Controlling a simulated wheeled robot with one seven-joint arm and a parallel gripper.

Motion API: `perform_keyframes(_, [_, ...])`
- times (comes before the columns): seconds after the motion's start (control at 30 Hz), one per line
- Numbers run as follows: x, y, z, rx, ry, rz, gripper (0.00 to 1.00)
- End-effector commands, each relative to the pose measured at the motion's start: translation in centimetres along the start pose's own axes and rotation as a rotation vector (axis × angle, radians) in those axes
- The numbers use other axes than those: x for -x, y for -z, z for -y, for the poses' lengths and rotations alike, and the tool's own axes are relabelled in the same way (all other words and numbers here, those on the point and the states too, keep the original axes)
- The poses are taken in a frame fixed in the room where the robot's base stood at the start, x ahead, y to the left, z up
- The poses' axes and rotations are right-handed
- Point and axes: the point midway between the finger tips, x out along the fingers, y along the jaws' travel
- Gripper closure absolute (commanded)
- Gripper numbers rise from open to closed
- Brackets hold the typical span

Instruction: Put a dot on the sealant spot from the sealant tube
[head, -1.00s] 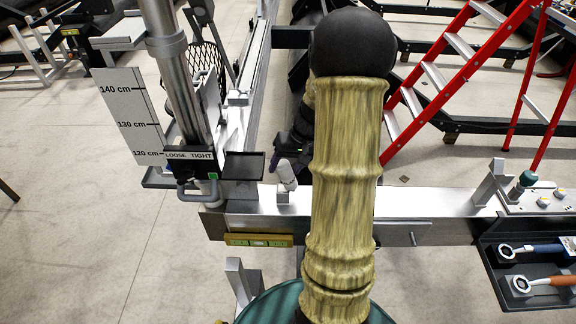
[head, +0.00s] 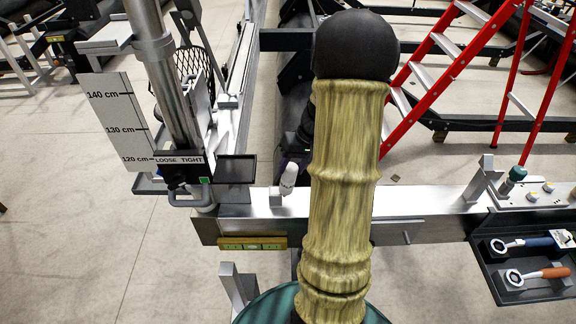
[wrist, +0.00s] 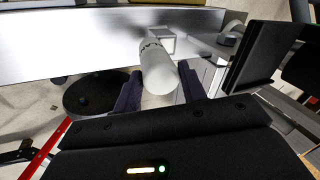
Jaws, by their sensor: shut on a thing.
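The white sealant tube (wrist: 158,68) has dark lettering and lies between the two dark fingers of my gripper (wrist: 160,90) in the wrist view. My gripper is shut on it. The tube also shows in the head view (head: 289,177), tilted, just above a small grey block (head: 278,198) on the metal beam. Whether the tube still touches that block I cannot tell. My own arm hides most of the gripper in the head view. I cannot make out the sealant spot in either view.
The metal beam (head: 405,228) runs across the front, with a level (head: 252,243) on its near side. A post with a LOOSE TIGHT sign (head: 179,160) and a dark tray (head: 235,169) stand left. A wrench tray (head: 489,264) is right; a red ladder (head: 440,65) stands behind.

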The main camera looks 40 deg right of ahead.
Motion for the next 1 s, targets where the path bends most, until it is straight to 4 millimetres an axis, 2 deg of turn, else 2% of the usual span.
perform_keyframes(0.27, [0.3, -0.7, -1.4, -0.002, 0.004, 0.01, 1.0])
perform_keyframes(0.83, [0.4, -0.5, -1.4, 0.001, 0.002, 0.003, 1.0])
perform_keyframes(1.0, [0.2, -0.2, -0.8, 0.002, 0.003, 0.002, 1.0])
